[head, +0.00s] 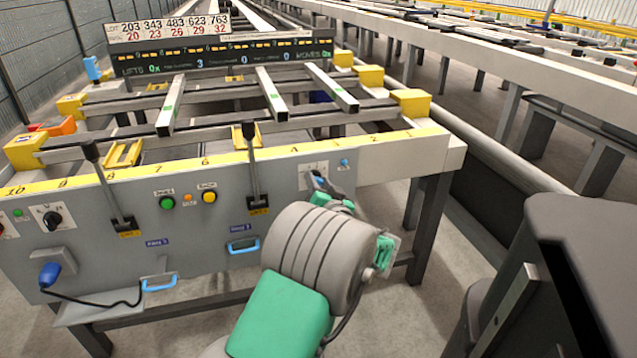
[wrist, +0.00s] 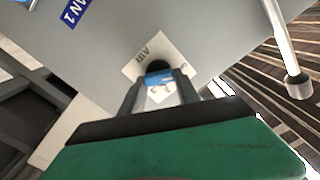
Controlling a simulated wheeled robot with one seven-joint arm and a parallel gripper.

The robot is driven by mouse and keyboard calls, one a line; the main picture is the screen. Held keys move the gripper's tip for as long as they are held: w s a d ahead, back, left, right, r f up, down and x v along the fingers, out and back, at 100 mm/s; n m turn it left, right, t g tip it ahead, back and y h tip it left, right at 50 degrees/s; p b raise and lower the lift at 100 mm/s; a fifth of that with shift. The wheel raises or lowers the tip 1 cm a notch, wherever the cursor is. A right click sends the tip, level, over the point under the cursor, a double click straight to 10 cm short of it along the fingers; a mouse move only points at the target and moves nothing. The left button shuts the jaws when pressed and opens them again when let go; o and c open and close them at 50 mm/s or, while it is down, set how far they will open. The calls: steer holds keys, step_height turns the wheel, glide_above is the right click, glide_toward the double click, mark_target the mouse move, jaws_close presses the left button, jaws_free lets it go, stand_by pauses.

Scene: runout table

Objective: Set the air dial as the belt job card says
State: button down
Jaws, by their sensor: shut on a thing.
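The air dial (head: 318,175) is on the right part of the grey panel front, mostly hidden in the head view by my gripper (head: 320,182). In the wrist view the dial shows as a dark round knob (wrist: 158,66) on a white plate marked AIR (wrist: 143,52). My gripper's two fingers (wrist: 158,82) are on either side of the dial and shut on it. A blue and white patch shows between the fingers. The dial's setting cannot be read. No belt job card is clearly legible.
A white number sheet (head: 168,27) stands above a dark display board (head: 220,55). The panel has two black levers (head: 105,190), green (head: 167,203) and yellow (head: 209,197) buttons, and another black dial (head: 52,218). Blue handles (head: 243,246) are low on the front.

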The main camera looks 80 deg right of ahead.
steer(key=shift+m, duration=0.4)
steer(key=m+p, duration=0.3)
steer(key=m, duration=0.2)
steer(key=shift+s, duration=0.1)
steer(key=m+p, duration=0.4)
steer(key=m, duration=0.2)
steer(key=shift+f+m, duration=0.15)
steer(key=shift+m, duration=0.25)
steer(key=m+p, duration=0.4)
steer(key=m, duration=0.2)
steer(key=shift+f+p, duration=0.1)
steer(key=shift+p, duration=0.25)
steer(key=shift+f+m+p, duration=0.15)
steer(key=shift+m+p, duration=0.55)
steer(key=shift+m, duration=0.6)
steer(key=shift+f+m+p, duration=0.1)
steer(key=shift+m+p, duration=0.6)
steer(key=shift+m, duration=0.6)
steer(key=c, duration=0.9)
jaws_free()
